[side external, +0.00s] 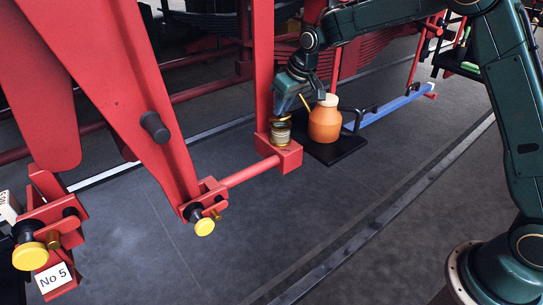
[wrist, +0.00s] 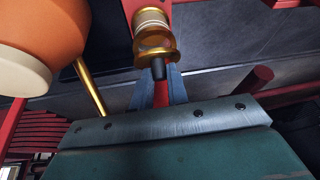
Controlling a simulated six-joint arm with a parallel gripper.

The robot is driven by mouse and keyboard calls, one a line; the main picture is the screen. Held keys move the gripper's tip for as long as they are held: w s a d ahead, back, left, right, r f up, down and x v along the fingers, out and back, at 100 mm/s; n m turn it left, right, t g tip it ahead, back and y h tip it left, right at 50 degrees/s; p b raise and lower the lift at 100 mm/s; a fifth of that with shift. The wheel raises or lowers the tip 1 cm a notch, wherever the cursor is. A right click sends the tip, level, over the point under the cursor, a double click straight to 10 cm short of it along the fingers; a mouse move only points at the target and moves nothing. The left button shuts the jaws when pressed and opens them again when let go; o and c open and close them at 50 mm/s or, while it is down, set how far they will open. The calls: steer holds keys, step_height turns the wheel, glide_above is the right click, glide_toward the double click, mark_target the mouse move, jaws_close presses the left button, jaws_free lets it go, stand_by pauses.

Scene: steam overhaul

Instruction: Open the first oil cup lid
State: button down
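The oil cup (side external: 281,132) is a small brass and pale cylinder standing on a red block (side external: 287,156) of the red rod. My gripper (side external: 282,114) is right at the top of the cup. The lid looks closed.
An orange jar (side external: 325,120) with a pale top stands on a black tray (side external: 338,151) close to the gripper's right. A thin brass spout or rod (wrist: 90,86) slants beside it. Red uprights and rods crowd the left.

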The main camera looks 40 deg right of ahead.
steer(key=shift+w, duration=0.15)
steer(key=shift+w+r+g, duration=0.2)
steer(key=shift+w+g, duration=0.15)
steer(key=shift+g, duration=0.35)
steer(key=shift+w+r+g, duration=0.15)
steer(key=shift+w+g, duration=0.2)
steer(key=shift+g, duration=0.35)
steer(key=c, duration=1.4)
jaws_free()
steer(key=shift+o, duration=0.2)
steer(key=shift+r, duration=0.25)
step_height(320, 180, up, 7)
steer(key=shift+s+d, duration=0.4)
